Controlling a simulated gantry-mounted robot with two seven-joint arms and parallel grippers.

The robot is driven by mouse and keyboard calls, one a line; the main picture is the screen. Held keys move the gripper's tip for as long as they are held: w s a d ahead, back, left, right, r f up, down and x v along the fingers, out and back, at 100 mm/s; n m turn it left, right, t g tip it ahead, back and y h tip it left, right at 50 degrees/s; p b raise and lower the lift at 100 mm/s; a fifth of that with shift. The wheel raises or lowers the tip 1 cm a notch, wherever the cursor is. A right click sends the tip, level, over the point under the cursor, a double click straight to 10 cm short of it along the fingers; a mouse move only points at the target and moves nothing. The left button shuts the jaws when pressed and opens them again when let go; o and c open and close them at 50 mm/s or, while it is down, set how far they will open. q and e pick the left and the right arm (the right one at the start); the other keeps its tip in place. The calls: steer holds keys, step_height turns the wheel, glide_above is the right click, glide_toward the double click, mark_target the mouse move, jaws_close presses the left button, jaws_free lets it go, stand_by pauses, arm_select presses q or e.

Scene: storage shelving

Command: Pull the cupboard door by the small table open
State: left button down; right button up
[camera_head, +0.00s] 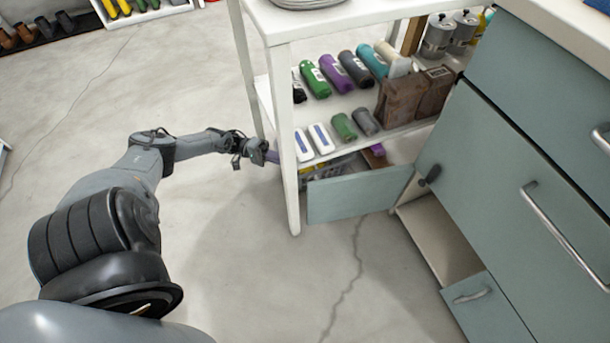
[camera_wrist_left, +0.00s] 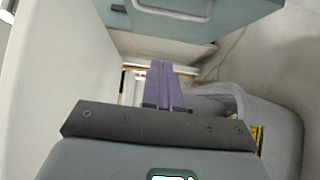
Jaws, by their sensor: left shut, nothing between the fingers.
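The teal cupboard door (camera_head: 355,196) beside the small white table (camera_head: 293,175) stands swung out from the cabinet, baring the cupboard's pale inside (camera_head: 440,240). My left gripper (camera_head: 272,157) is at the table's front leg, partly hidden by it, left of the door's free edge. In the left wrist view its purple fingers (camera_wrist_left: 162,85) are together and empty. The door (camera_wrist_left: 235,22) and its metal handle (camera_wrist_left: 172,10) show beyond them, apart from the fingertips. My right gripper is out of view.
Teal drawers with a long handle (camera_head: 563,235) stand at right. The concrete floor (camera_head: 230,270) in front is clear.

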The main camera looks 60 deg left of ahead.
arm_select(q)
steer(key=w+d+b, duration=0.1)
steer(key=w+d, duration=0.3)
steer(key=d, duration=0.6)
steer(key=shift+w+f, duration=0.15)
steer(key=shift+w, duration=0.05)
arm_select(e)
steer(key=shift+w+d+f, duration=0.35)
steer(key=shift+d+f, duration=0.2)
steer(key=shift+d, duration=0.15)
